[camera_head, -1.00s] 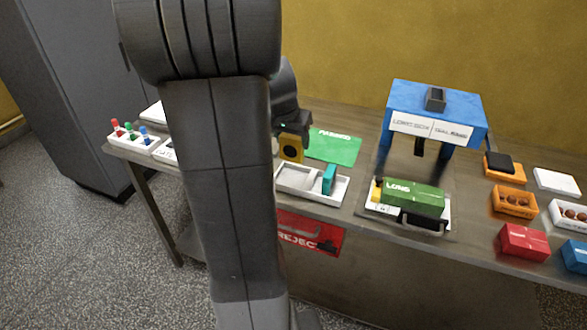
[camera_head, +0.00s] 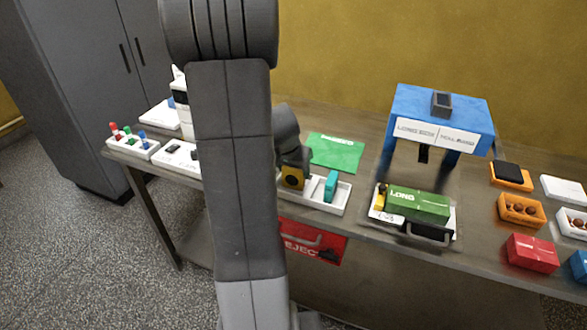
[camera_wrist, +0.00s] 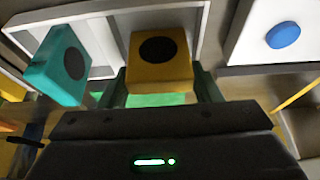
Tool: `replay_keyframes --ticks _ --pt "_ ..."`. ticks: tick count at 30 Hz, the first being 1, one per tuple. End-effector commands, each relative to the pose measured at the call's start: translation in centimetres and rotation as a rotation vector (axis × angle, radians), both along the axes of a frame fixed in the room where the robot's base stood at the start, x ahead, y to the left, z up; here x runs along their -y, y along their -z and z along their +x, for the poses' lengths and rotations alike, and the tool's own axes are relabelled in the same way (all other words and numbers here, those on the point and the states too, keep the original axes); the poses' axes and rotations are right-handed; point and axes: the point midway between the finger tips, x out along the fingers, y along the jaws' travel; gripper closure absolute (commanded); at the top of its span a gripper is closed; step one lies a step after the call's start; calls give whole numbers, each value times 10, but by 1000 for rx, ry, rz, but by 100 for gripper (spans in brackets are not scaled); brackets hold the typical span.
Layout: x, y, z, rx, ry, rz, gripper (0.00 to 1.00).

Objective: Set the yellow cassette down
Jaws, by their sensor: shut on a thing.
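The yellow cassette (camera_head: 292,178) with a black round spot is held in my gripper (camera_head: 293,164) at the white two-part tray (camera_head: 322,208). In the wrist view the cassette (camera_wrist: 158,62) sits between the two fingers (camera_wrist: 160,88), over or in one compartment of the tray (camera_wrist: 102,44). I cannot tell if it touches the tray floor. A teal cassette (camera_head: 331,186) stands in the other compartment; it also shows in the wrist view (camera_wrist: 60,64). My arm hides the tray's left end in the head view.
A green mat (camera_head: 336,150) lies behind the tray. A red reject bin (camera_head: 312,242) hangs below the table's front edge. To the right stand a green LONG block (camera_head: 418,204) and a blue-topped stand (camera_head: 441,112).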

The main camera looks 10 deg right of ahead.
Motion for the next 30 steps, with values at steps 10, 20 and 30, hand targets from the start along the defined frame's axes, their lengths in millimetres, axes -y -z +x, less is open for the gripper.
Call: replay_keyframes --ticks 10,20,30 --pt "0 2 0 0 0 0 32" --pt "0 2 0 0 0 0 20" --pt "-6 -29 -8 5 0 -1 20"
